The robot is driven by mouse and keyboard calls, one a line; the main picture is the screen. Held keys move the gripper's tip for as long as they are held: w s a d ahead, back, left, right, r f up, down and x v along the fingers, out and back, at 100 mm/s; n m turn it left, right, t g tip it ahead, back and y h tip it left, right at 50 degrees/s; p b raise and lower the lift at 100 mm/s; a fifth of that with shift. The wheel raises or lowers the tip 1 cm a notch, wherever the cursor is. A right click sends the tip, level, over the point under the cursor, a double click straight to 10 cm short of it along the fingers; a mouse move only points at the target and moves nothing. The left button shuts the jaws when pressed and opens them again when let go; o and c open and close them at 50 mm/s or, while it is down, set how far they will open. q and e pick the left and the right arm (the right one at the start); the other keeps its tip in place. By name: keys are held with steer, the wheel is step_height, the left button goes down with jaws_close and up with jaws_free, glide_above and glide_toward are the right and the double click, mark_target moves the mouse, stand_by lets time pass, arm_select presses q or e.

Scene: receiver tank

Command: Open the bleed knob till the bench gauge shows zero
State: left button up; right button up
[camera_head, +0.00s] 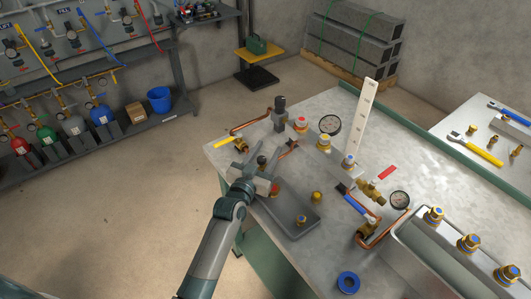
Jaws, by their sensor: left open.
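My left gripper (252,156) is open at the left edge of the grey workbench (425,160), over the back left corner of a shallow grey tray. Nothing shows between its fingers. A round dial gauge (330,124) stands on the bench behind a brass fitting; a second dial gauge (400,199) sits further right near copper pipe. Both needles are too small to read. A red-topped knob (301,124) and a blue-topped knob (349,161) sit on the pipe assembly, apart from the gripper. I cannot tell which one is the bleed knob. My right gripper is out of view.
The tray (284,211) holds small brass fittings. A blue ring (348,282) lies at the bench front. A metal bin (418,260) with several brass valves stands at right. A white upright strip (360,118) rises behind the assembly. The bench's back right surface is mostly clear.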

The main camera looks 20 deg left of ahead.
mark_target(260, 163)
arm_select(q)
steer(key=shift+s+a+f, duration=0.1)
steer(key=shift+s+a, duration=0.05)
steer(key=shift+s, duration=0.7)
steer(key=s, duration=0.2)
steer(key=s+b, duration=0.1)
steer(key=s, duration=0.2)
steer(key=s+a+b, duration=0.1)
steer(key=s, duration=0.1)
steer(key=shift+s, duration=0.2)
steer(key=s+b, duration=0.1)
steer(key=s, duration=0.7)
steer(key=shift+a, duration=0.45)
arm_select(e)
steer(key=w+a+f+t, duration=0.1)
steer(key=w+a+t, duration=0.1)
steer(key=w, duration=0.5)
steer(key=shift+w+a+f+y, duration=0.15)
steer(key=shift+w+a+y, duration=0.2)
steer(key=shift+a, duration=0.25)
arm_select(q)
steer(key=shift+s, duration=0.1)
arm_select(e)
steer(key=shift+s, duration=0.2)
